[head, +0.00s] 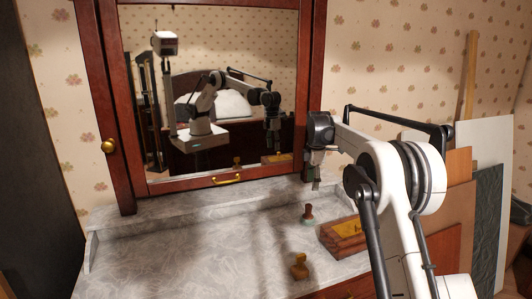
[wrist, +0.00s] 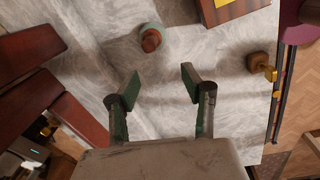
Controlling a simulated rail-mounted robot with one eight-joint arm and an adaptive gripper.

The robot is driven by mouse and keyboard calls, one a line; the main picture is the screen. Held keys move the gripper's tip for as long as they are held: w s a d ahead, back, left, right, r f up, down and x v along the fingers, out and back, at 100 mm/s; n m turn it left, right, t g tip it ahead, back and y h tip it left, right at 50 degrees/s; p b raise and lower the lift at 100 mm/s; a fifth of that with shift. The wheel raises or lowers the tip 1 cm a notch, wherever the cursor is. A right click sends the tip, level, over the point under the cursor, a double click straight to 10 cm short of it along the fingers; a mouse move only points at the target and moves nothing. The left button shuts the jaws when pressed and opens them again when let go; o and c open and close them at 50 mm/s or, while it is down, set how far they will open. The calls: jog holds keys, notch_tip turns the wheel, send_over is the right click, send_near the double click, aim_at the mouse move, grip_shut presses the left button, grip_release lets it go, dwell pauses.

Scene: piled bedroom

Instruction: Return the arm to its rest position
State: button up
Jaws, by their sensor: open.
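My gripper (head: 314,180) hangs at the end of my white arm, above the right part of the marble dresser top (head: 180,255) in the head view. In the wrist view my gripper (wrist: 160,80) shows two green-padded fingers spread apart with nothing between them. Bare marble shows behind the fingers. A dark wooden stamp with a green base (head: 308,215) stands on the marble below the gripper. In the wrist view this stamp (wrist: 151,39) lies beyond the fingertips, apart from them.
A wooden box with a yellow top (head: 345,233) and a brass-and-wood stamp (head: 300,266) are on the dresser's right side. A red-framed mirror (head: 215,100) stands behind, close to my gripper. Boards (head: 485,190) lean at the right. The left marble is clear.

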jog(key=s+r+m+t+b, duration=0.15)
jog(key=s+r+m, duration=0.45)
jog(key=s, duration=0.8)
jog(key=s+r+m+t+b, duration=0.15)
jog(key=s+r+m, duration=0.25)
jog(key=s+r, duration=0.65)
jog(key=s+f+m+t, duration=0.1)
jog(key=s+f+m, duration=0.3)
jog(key=s+f, duration=0.4)
jog(key=s+f+m+t+b, duration=0.1)
jog(key=s+f+m, duration=0.4)
jog(key=s, duration=1.7)
notch_tip(320, 180, down, 3)
jog(key=shift+s+r+t, duration=0.15)
jog(key=shift+t, duration=0.55)
